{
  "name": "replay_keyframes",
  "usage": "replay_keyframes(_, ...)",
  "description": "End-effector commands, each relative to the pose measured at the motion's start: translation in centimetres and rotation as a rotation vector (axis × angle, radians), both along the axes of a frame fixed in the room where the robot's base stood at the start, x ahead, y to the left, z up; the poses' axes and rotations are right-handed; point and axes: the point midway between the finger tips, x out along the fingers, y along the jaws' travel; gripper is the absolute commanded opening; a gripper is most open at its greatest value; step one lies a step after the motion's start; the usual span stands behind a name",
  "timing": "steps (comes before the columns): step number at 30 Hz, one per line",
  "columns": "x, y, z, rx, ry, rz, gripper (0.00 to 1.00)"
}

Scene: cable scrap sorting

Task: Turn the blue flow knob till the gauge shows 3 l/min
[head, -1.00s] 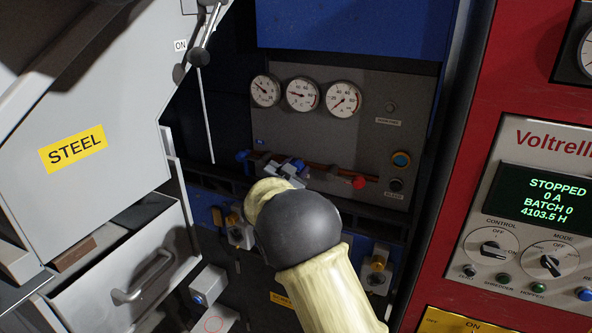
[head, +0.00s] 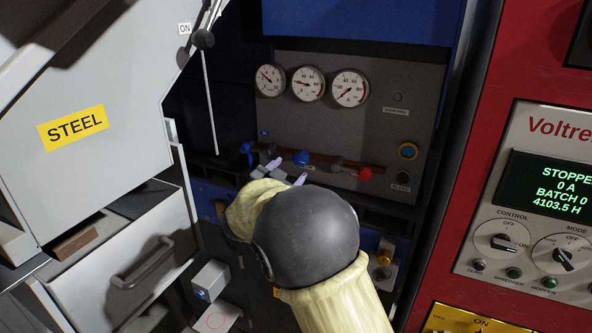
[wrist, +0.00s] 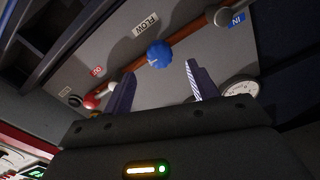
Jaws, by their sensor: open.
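The blue flow knob (head: 301,158) sits on a copper pipe on the grey panel below the gauges. In the wrist view the round blue knob (wrist: 160,54) is under the FLOW label, between the lines of my two fingers and just beyond their tips. My gripper (head: 286,172) is open and empty, with a visible gap from the knob to each finger (wrist: 160,72). Three round white gauges, left (head: 270,80), middle (head: 308,83) and right (head: 350,88), are in a row above. Their fine scales are too small to read surely.
A grey STEEL chute (head: 110,160) stands at left; a red control cabinet (head: 470,130) is at right.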

Motion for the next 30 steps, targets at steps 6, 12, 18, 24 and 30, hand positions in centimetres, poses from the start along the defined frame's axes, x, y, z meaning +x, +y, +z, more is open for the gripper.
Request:
replay_keyframes(6, -4.3, 1.6, -0.2, 0.002, -0.001, 0.004, 0.59)
replay_keyframes(12, -7.6, 2.8, -0.2, 0.002, 0.0, 0.002, 0.59)
replay_keyframes(18, -8.8, 3.2, 0.0, 0.0, 0.0, 0.001, 0.59)
replay_keyframes(24, -8.9, 3.2, 0.0, 0.0, 0.0, 0.0, 0.59)
replay_keyframes(30, -8.3, 2.6, -0.1, -0.001, 0.011, 0.022, 0.59)
